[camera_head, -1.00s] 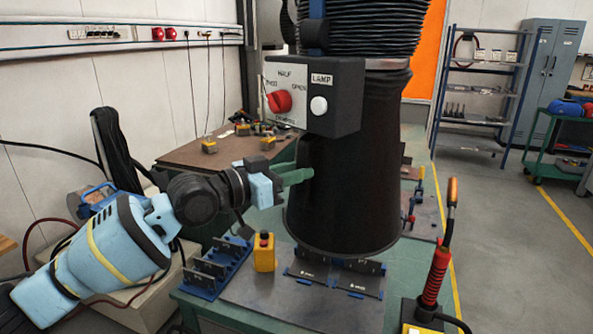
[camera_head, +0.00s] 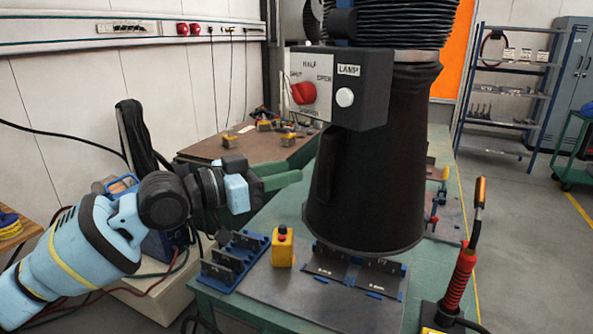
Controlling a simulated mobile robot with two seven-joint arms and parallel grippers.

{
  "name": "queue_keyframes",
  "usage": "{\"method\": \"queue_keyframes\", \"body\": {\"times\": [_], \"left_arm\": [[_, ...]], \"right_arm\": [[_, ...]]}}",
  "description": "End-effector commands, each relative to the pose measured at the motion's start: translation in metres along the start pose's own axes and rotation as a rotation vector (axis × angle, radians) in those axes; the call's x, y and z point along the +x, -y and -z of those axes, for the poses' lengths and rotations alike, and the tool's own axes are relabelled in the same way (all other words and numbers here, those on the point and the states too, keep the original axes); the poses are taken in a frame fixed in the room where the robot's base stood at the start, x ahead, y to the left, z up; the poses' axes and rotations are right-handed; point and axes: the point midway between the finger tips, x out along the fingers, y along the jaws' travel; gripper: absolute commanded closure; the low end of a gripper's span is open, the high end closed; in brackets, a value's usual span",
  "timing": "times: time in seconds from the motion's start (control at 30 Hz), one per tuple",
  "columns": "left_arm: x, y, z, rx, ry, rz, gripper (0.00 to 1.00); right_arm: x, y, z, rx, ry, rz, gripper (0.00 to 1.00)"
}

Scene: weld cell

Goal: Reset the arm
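My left arm comes in from the left, light blue with black joints. Its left gripper (camera_head: 285,180) has green fingers that point right, toward the black extraction hood (camera_head: 362,180). A small gap shows between the fingertips and the hood's left side. The fingers are seen nearly edge-on, so I cannot tell whether they are open or shut; no held object shows. My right gripper is not in view. A control box on the hood carries a red knob (camera_head: 304,93) and a white lamp button (camera_head: 344,97).
The green bench bears a yellow box with a black top (camera_head: 282,247), a blue rack (camera_head: 233,262) and dark plates under the hood. A red-handled torch (camera_head: 460,280) stands at the right front.

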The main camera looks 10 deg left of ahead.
Motion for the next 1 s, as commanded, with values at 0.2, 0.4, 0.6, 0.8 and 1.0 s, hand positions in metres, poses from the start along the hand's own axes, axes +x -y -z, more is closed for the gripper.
{"method": "queue_keyframes", "body": {"times": [0.2,0.4,0.6,0.8,1.0], "left_arm": [[-0.004,0.000,0.000,0.000,0.000,0.000,0.64],[-0.004,-0.001,-0.001,-0.001,0.001,0.000,0.64],[0.001,-0.010,-0.036,-0.026,0.020,0.001,0.64],[0.003,-0.030,-0.103,-0.071,0.052,0.025,0.64],[-0.009,-0.054,-0.170,-0.121,0.091,0.074,0.64]], "right_arm": [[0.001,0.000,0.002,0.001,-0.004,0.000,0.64],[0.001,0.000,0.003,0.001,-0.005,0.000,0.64],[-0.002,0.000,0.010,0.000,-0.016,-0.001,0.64],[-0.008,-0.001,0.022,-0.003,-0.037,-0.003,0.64],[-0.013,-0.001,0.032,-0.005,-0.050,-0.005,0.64]]}}
